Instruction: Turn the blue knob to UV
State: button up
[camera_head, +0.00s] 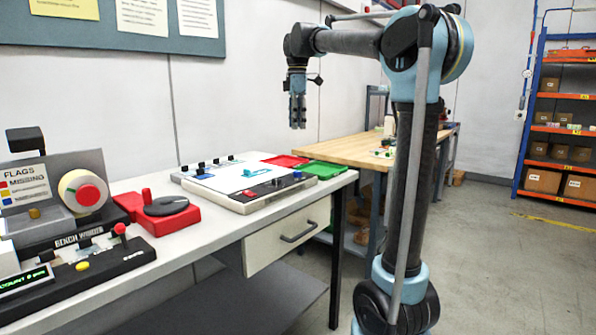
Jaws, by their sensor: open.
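A small blue knob (297,175) sits near the right end of the front panel of a flat white unit (222,182) on the white bench. No UV marking is legible at this size. My gripper (297,125) hangs pointing down, open and empty, in the air well above the bench. In the picture it is above the right part of the unit, clear of the knob. I cannot tell how far it is from the knob in depth.
A red knob (249,194) and dark controls share the panel. Red (286,160) and green (318,174) trays lie at the unit's far right. A red device with a dark disc (166,205) and a bench winder (85,240) stand left. A wooden table (345,149) is behind.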

aim_at(297, 174)
notch_tip(297, 174, down, 17)
jog(key=shift+f, duration=0.1)
dwell(0.6)
grip_shut()
